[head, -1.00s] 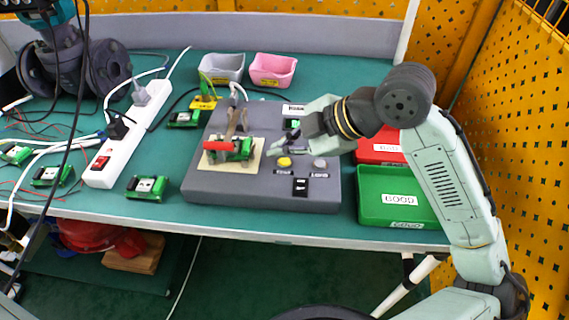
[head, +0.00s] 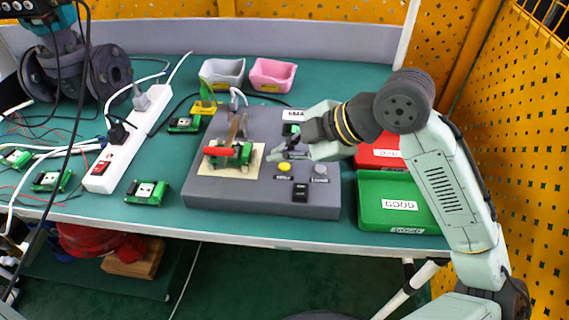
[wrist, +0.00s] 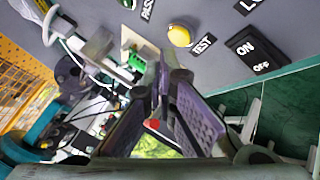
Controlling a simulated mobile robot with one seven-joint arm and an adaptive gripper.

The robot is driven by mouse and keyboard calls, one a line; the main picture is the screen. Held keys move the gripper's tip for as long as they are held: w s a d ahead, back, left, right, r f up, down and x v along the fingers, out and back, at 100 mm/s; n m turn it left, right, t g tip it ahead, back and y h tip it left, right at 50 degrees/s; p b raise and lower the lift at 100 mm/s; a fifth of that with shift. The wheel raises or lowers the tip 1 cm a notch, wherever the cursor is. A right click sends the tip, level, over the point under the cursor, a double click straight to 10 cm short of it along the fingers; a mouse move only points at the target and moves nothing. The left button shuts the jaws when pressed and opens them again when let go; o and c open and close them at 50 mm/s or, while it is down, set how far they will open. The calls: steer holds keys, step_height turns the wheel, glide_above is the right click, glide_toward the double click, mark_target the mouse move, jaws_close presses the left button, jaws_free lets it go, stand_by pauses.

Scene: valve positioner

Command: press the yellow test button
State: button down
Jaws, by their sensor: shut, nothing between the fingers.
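The yellow test button (head: 284,167) sits on the grey test box (head: 315,208) with a TEST label below it. In the wrist view the yellow button (wrist: 179,36) shows near the top, with the TEST label to its right. My gripper (head: 270,155) is shut and empty. In the head view its tips lie up and left of the button, near the green board's holder. In the wrist view the shut fingers (wrist: 163,75) point toward the box, below and apart from the button. I cannot tell how high the tips are above the box.
A green board under a red-handled clamp (head: 222,151) stands left of the button. A black ON/OFF switch (head: 300,191) and a grey button (head: 320,169) lie close by. A green GOOD tray (head: 380,222) and a red tray (head: 372,160) stand right.

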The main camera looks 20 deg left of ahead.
mark_target(284, 169)
steer(key=shift+f, duration=0.15)
steer(key=shift+f+b, duration=0.25)
steer(key=shift+b, duration=0.15)
steer(key=shift+f+b, duration=0.4)
stand_by(0.6)
steer(key=shift+r, duration=0.1)
steer(key=shift+r+p, duration=0.65)
steer(key=shift+r, duration=0.05)
steer(key=shift+r, duration=0.1)
step_height(284, 169, up, 5)
steer(key=p, duration=0.4)
stand_by(0.9)
